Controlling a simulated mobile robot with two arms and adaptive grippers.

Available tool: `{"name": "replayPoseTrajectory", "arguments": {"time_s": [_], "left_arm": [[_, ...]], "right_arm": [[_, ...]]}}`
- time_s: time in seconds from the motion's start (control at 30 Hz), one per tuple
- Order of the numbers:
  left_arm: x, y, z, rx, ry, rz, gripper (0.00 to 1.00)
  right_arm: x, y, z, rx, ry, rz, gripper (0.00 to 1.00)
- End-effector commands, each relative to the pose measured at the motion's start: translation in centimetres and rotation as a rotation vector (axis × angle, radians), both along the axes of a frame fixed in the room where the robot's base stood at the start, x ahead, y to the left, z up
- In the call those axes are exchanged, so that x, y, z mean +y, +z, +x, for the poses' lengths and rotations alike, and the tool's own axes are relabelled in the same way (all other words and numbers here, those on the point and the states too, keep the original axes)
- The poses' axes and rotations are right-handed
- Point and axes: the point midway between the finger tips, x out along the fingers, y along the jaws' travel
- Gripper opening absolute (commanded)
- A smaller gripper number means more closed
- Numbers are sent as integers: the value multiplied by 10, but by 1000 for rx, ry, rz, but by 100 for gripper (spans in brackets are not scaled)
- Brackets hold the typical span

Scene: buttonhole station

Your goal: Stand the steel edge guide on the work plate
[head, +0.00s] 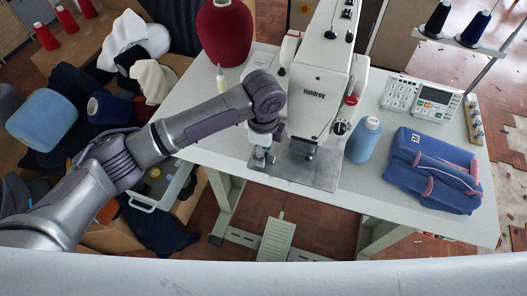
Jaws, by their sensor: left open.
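The grey work plate (318,178) lies flat on the table under the sewing machine's head, near the front edge. My left gripper (262,160) is open and points down at the left end of the plate. Its fingers are low, close to the surface; whether they touch it I cannot tell. I cannot make out the steel edge guide for sure; the gripper may cover it. My right gripper is not in view.
The white sewing machine (318,90) stands right of my gripper. A blue thread cone (363,140), a folded blue garment (433,168) and a control panel (433,102) are further right. A red cone (224,35) stands behind my arm. The table's left part is fairly clear.

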Motion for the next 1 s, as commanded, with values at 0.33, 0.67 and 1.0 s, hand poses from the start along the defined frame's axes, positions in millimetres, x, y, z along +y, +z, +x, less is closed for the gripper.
{"name": "replayPoseTrajectory", "arguments": {"time_s": [0.33,0.67,1.0], "left_arm": [[-1,71,1,-5,-2,-3,47],[0,111,0,-1,-1,0,47],[0,113,0,-1,-1,0,47]], "right_arm": [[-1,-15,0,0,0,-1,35],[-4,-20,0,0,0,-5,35],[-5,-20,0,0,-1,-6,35]]}}
